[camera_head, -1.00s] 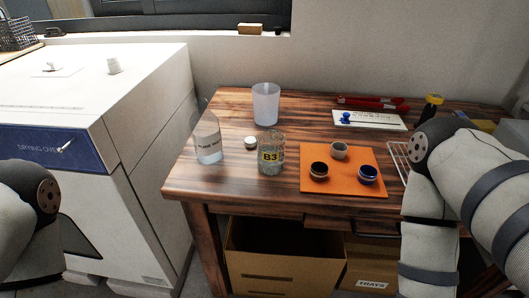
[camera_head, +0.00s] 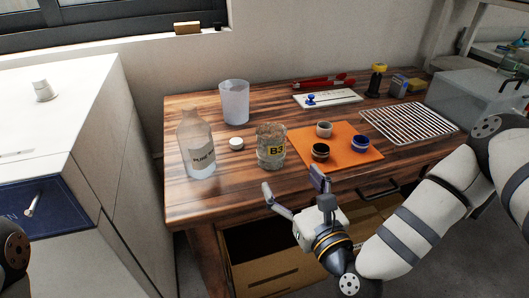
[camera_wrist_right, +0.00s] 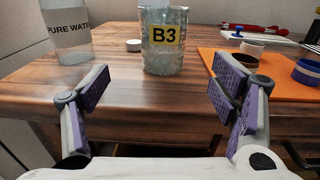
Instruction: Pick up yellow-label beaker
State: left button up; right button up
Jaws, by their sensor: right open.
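The yellow-label beaker (camera_head: 271,146), a clear glass marked B3, stands upright on the wooden table near its front edge. In the right wrist view the beaker (camera_wrist_right: 163,42) stands ahead, between the lines of the two fingers and beyond their tips. My right gripper (camera_head: 292,186) is open and empty, in front of the beaker and near the table's front edge. In the right wrist view its spread fingers (camera_wrist_right: 160,88) show purple pads and touch nothing. My left gripper is out of view; only a part of my left arm shows at the lower left.
A pure water bottle (camera_head: 197,146) and a white cap (camera_head: 236,142) are left of the beaker. A frosted cup (camera_head: 234,103) stands behind. An orange mat (camera_head: 345,158) with three small bowls lies right, with a wire rack (camera_head: 408,123) beyond. The drying oven (camera_head: 60,190) is left.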

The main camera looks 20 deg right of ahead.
aim_at(276, 154)
jog(key=w, duration=1.2)
jog(key=shift+w+a+r, duration=0.1)
jog(key=shift+a+r, duration=0.05)
jog(key=shift+a, duration=0.1)
jog(key=c, duration=1.4)
